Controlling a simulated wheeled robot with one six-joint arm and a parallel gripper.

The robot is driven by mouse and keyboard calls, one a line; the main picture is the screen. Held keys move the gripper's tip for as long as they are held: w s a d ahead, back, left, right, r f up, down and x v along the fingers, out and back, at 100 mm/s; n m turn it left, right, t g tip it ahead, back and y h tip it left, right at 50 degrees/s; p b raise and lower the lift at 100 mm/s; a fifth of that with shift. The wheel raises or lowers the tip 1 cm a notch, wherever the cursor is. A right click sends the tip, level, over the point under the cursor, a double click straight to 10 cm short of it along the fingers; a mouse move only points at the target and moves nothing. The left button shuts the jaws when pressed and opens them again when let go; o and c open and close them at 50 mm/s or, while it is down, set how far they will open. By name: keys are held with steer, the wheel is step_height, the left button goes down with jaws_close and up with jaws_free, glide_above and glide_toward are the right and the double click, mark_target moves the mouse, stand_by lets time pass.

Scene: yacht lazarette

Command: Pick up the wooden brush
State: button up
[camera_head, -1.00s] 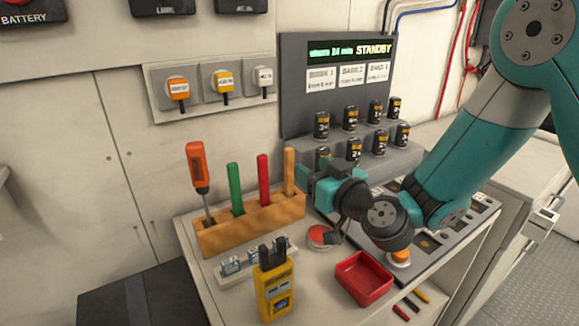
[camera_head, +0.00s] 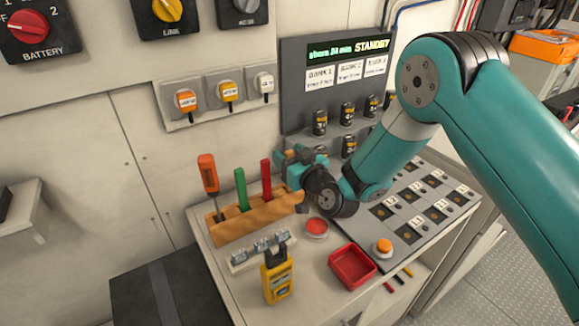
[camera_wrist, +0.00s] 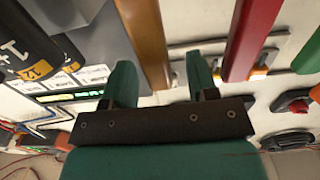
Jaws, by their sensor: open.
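The wooden brush shows in the wrist view as a tan-brown handle (camera_wrist: 143,35), running down between the two teal fingers. My gripper (camera_wrist: 160,66) is open around or just beside it; the handle lies nearer the left finger, and I cannot tell whether they touch. In the head view my gripper (camera_head: 290,160) is at the right end of the wooden rack (camera_head: 240,225), and it hides the brush there. The rack also holds a red handle (camera_head: 266,178), a green handle (camera_head: 240,188) and an orange screwdriver (camera_head: 208,175).
A yellow meter (camera_head: 277,280), a red tray (camera_head: 352,268) and a round red-topped tin (camera_head: 316,228) stand in front of the rack. A grey console with black batteries (camera_head: 319,123) rises behind my arm. Plugs (camera_head: 186,101) hang on the wall above.

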steer(key=shift+p+x, duration=0.45)
steer(key=shift+x, duration=0.6)
jaws_close()
